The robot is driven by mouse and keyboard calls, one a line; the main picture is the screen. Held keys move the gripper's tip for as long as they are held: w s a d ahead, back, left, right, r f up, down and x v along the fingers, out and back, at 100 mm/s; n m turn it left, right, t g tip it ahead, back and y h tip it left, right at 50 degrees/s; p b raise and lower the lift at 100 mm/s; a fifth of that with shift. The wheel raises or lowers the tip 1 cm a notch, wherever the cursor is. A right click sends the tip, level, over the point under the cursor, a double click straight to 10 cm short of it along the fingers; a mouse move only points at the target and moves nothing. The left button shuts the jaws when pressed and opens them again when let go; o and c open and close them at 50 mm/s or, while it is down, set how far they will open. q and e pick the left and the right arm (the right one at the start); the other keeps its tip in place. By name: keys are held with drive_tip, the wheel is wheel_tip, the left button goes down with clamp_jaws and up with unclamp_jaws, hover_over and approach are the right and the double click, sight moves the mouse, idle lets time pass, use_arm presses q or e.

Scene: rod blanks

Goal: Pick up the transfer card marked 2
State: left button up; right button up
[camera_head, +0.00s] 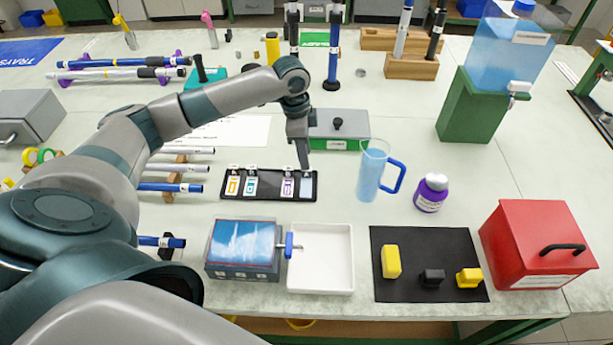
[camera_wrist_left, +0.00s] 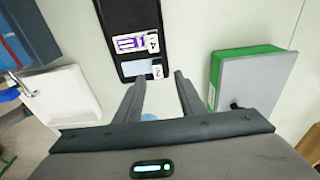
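The card marked 2 (camera_wrist_left: 139,68) is pale blue, with a small white tab reading 2, in the end slot of a black rack. It also shows in the head view at the rack's right end (camera_head: 307,187). The black rack (camera_head: 270,196) holds several other cards with coloured marks; the card next to it has a purple mark and a tab that looks like 4. My left gripper (camera_head: 304,166) points down at the rack's right end. In the left wrist view, its two fingers are apart and empty, with the tab between and just beyond the tips. My right gripper is not visible.
A grey box with a green base (camera_head: 339,130) stands close behind the rack. A blue-handled jug (camera_head: 371,172) and a purple-labelled bottle (camera_head: 431,194) are to the right. A white tray (camera_head: 321,260) and a box with a blue picture (camera_head: 243,247) lie in front.

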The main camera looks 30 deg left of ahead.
sight(306, 182)
use_arm(q)
drive_tip(key=f+p, duration=0.1)
drive_tip(key=f, duration=0.2)
drive_tip(key=shift+s+d+f+p, duration=0.15)
drive_tip(key=shift+d+f+p, duration=0.05)
drive_tip(key=shift+f+p, duration=0.15)
drive_tip(key=shift+f, duration=0.6)
clamp_jaws()
